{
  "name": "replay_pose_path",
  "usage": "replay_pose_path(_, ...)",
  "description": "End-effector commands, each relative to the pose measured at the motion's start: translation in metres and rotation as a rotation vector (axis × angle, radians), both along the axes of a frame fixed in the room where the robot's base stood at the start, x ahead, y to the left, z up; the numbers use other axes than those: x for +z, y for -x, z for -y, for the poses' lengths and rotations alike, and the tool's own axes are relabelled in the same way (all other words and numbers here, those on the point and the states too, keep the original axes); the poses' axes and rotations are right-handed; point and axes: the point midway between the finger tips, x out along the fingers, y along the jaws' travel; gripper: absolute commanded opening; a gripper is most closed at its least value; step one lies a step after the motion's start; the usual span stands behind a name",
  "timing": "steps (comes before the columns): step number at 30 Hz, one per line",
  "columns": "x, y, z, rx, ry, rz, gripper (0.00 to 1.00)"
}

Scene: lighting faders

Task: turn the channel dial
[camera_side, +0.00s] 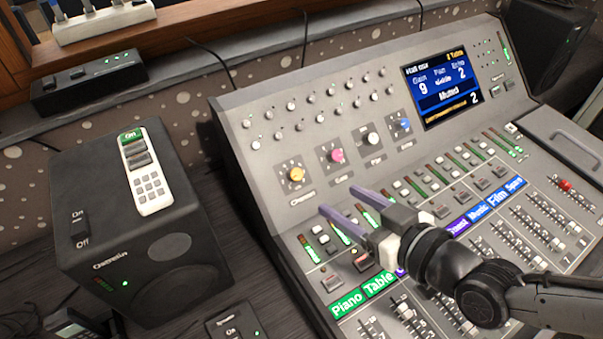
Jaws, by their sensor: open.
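A pink knob (337,155), a white-topped knob (373,139) and a blue knob (402,125) continue the row rightward. Lit buttons and faders (529,232) cover the lower console. A black speaker (140,250) with a white remote (148,175) on top stands at left.

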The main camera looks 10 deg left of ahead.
Motion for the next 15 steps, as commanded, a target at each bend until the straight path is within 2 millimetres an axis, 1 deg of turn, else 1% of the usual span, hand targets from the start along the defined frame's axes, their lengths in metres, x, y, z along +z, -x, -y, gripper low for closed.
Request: replay_pose_path(15, -0.034, -0.051, -0.059, -0.003, 0.002, -0.003, 0.62)
